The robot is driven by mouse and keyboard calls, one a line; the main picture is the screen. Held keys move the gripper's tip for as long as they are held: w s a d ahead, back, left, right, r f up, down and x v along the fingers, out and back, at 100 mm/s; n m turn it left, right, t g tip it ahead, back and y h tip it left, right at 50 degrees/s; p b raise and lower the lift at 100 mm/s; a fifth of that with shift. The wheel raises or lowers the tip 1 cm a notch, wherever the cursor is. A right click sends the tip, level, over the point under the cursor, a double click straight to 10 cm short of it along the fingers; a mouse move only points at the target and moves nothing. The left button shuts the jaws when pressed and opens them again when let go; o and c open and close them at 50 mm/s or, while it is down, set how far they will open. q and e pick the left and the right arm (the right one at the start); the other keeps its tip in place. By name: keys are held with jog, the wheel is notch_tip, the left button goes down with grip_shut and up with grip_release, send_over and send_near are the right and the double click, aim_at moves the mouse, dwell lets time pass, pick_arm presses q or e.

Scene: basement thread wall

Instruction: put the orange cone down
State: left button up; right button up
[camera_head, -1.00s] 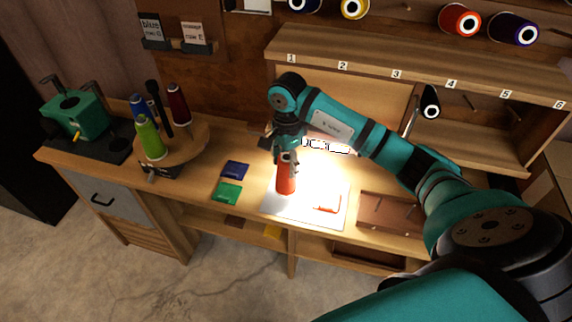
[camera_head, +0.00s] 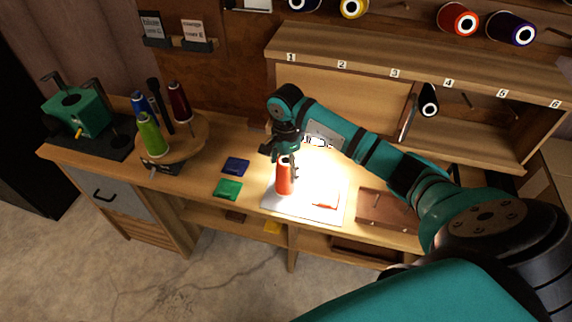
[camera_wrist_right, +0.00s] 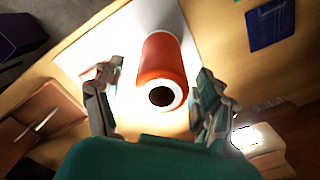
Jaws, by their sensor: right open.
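The orange cone (camera_head: 284,178) stands upright on the bright white mat (camera_head: 307,211) on the workbench. In the right wrist view the cone (camera_wrist_right: 161,62) shows its pale end with a dark hole. My right gripper (camera_head: 284,160) is just above and around the cone's top in the head view. In the right wrist view its two fingers (camera_wrist_right: 158,92) are spread, with the cone between them and a gap on both sides. My left gripper is not in view.
Green (camera_head: 228,189) and blue (camera_head: 236,166) cards lie left of the mat. A round wooden stand (camera_head: 190,143) with several thread cones is further left. A brown tray (camera_head: 385,211) is to the right. A numbered shelf (camera_head: 400,68) rises behind.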

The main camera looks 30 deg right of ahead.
notch_tip(320, 180, up, 12)
jog(key=b, duration=0.2)
jog(key=shift+b, duration=0.4)
